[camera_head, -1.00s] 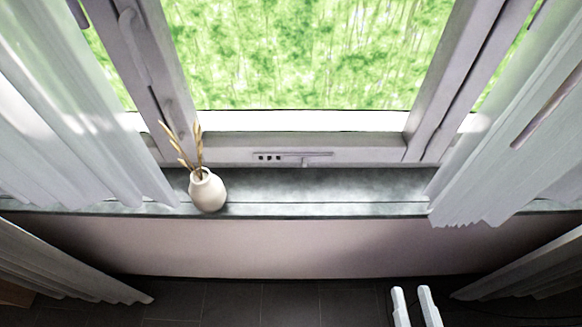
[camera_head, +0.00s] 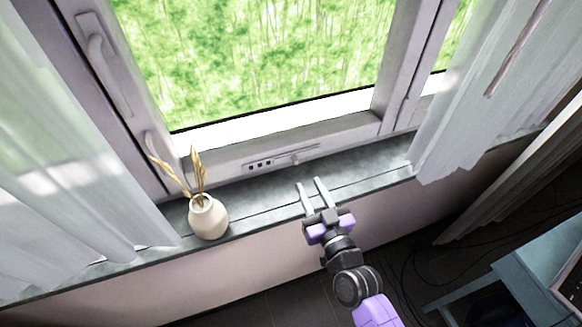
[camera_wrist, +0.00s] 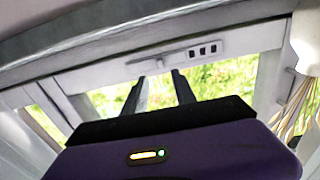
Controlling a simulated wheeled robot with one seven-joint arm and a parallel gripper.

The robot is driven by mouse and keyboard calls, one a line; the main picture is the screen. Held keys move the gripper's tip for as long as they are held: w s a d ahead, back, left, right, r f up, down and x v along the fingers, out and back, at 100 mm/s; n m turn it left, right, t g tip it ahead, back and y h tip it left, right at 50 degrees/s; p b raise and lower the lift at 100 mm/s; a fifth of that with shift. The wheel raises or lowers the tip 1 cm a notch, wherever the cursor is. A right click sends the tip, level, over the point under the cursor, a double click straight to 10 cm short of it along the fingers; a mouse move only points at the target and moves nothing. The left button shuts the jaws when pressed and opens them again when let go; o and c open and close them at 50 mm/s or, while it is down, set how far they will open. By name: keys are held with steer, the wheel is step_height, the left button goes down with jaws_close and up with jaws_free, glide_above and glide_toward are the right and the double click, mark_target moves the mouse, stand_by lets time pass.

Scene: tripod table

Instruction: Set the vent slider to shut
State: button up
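The vent slider (camera_head: 295,161) is a small knob on a narrow pale strip set in the window's lower frame. Several small dark squares (camera_head: 259,166) mark the strip's left end. The knob stands to the right of these squares, around the middle of the strip. In the wrist view the strip (camera_wrist: 178,56) appears flipped, with the squares at its right. My gripper (camera_head: 308,182) is open and empty, its two pale fingers apart and pointing toward the window frame. It is over the sill, just in front of the strip and apart from the knob.
A cream vase (camera_head: 208,217) with dried stems stands on the dark sill (camera_head: 360,178), left of my gripper. White curtains hang at the left (camera_head: 70,150) and right (camera_head: 465,105). A blue-grey table (camera_head: 535,265) is at lower right. The sill between vase and right curtain is clear.

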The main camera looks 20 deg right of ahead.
mark_target(297, 163)
steer(key=shift+w, duration=3.85)
steer(key=shift+c, duration=0.4)
jaws_close()
